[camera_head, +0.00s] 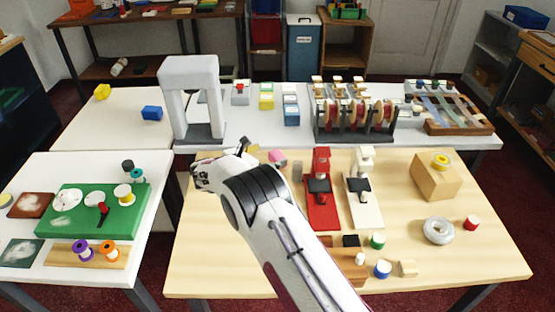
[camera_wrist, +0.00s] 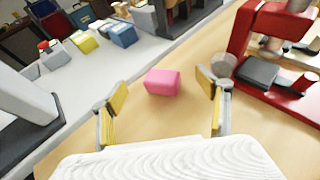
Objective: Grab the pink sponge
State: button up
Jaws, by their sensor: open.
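The pink sponge (camera_wrist: 163,82) is a small rounded block lying on the light wood table. In the wrist view it sits ahead of my gripper (camera_wrist: 160,108), roughly centred between the two yellow-padded fingers and apart from both. My gripper is open and empty.
A red stand device (camera_head: 321,200) and a white one (camera_head: 364,195) stand right of the sponge. A small grey cylinder (camera_wrist: 223,65) is close to the right finger. A white-grey arch (camera_head: 190,95) stands behind left. Bare wood surrounds the sponge.

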aim_at(277, 155)
jog(key=shift+w+d+f, duration=0.3)
jog(key=shift+w+d, duration=0.1)
jog(key=shift+w, duration=0.1)
jog(key=shift+w+d+f, duration=0.4)
jog(key=shift+w+f, duration=0.1)
jog(key=shift+f, duration=0.1)
jog(key=shift+w+d+f, duration=0.35)
jog(key=shift+w+f, duration=0.1)
jog(key=shift+f, duration=0.15)
jog(key=shift+x, duration=1)
jog(key=c, duration=1)
